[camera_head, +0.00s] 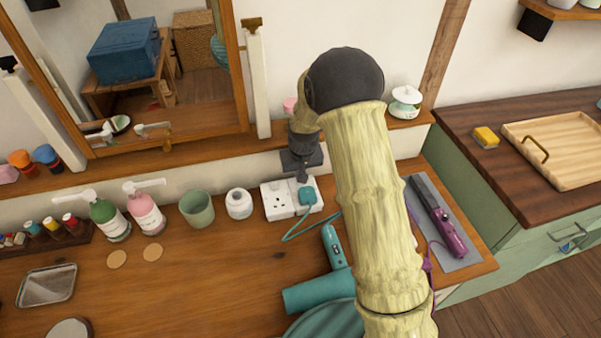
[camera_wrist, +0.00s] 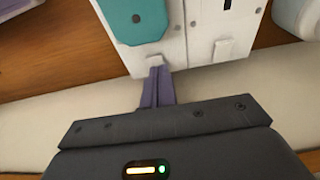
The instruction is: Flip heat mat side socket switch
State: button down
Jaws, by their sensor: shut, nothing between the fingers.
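The white double socket (camera_head: 278,203) is at the back of the wooden counter. A teal plug (camera_head: 307,196) fills its right half, the side toward the heat mat; the left half is empty. In the wrist view the socket (camera_wrist: 197,40) appears turned around, with the teal plug (camera_wrist: 135,15) at left. The other side's white rocker switch (camera_wrist: 224,49) is in plain view. My gripper (camera_head: 302,178) is shut and empty, with its fingertips (camera_wrist: 157,72) at the socket edge by the plug-side switch. They largely hide that switch; contact and its position cannot be told.
The grey heat mat (camera_head: 462,262) bears a purple straightener (camera_head: 447,232) at right. A teal hair dryer (camera_head: 331,247) and its cord lie before the socket. A white jar (camera_head: 239,204) and green cup (camera_head: 197,209) stand left of it. A wooden ledge (camera_head: 220,151) runs above.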

jog(key=shift+s+d+f, duration=0.25)
jog(key=shift+f, duration=0.25)
dwell(0.4)
jog(key=shift+s+d+f, duration=0.1)
jog(key=shift+s+f, duration=0.1)
jog(key=shift+s, duration=0.45)
jog(key=shift+r+p, duration=0.3)
jog(key=shift+r, duration=0.25)
jog(key=r+p, duration=0.2)
jog(key=r, duration=0.2)
jog(key=shift+w+r+p, duration=0.1)
jog(key=shift+w+p, duration=0.1)
jog(key=shift+p, duration=0.2)
jog(key=s+r, duration=0.3)
jog(key=r, duration=0.6)
jog(key=shift+s+d+r+b, duration=0.15)
jog(key=shift+b, duration=0.2)
